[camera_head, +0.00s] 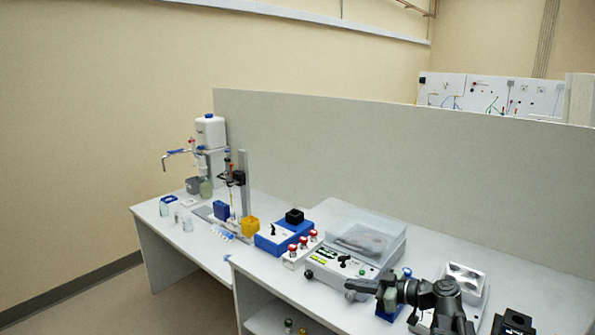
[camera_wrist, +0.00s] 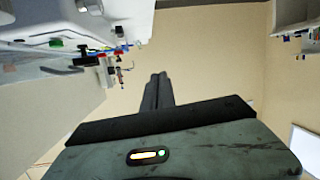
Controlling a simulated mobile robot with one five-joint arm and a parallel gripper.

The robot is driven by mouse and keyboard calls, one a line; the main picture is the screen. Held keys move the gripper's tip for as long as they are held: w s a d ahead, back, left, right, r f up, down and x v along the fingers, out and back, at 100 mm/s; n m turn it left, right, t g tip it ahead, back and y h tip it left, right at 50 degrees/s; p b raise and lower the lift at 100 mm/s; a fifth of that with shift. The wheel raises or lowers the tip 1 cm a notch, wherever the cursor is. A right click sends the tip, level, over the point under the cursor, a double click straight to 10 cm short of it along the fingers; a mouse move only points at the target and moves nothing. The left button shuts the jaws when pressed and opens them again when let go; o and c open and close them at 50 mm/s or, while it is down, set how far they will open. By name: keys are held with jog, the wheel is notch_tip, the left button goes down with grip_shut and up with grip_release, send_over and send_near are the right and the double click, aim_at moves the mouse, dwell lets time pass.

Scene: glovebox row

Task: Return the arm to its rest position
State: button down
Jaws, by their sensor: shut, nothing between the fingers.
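My arm shows at the lower right of the head view, in front of the bench. My gripper (camera_head: 354,287) reaches left from it, in front of the balance-like instrument (camera_head: 338,266) with a clear cover. In the wrist view my gripper (camera_wrist: 158,88) is shut. Its dark fingers lie together with nothing between them and the plain beige wall behind. The wrist view is tilted, with the white bench instrument (camera_wrist: 110,22) at upper left, apart from the fingers. I cannot tell the exact gap between gripper and instrument.
A rack with red-capped vials (camera_head: 302,246) and a blue device (camera_head: 284,238) stand left of the instrument. A yellow box (camera_head: 250,227), a stand (camera_head: 243,185) and a white bottle (camera_head: 210,131) are farther left. A grey partition (camera_head: 330,165) runs behind. The floor (camera_head: 160,302) at left is clear.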

jog(key=s+a+f+m+g+h, duration=0.1)
jog(key=s+a+f+g+h, duration=0.5)
jog(key=a+f, duration=0.6)
jog(key=s+d+f+m+g+h, duration=0.1)
jog(key=s+d+f+m+h, duration=0.1)
jog(key=d+m, duration=0.3)
jog(key=s+d+f+m+g+h, duration=0.1)
jog(key=s+d+f+m+h, duration=0.2)
jog(key=d+m, duration=0.3)
jog(key=shift+d+f+m+h, duration=0.3)
jog(key=shift+d+f+h, duration=0.1)
jog(key=shift+d+h, duration=0.5)
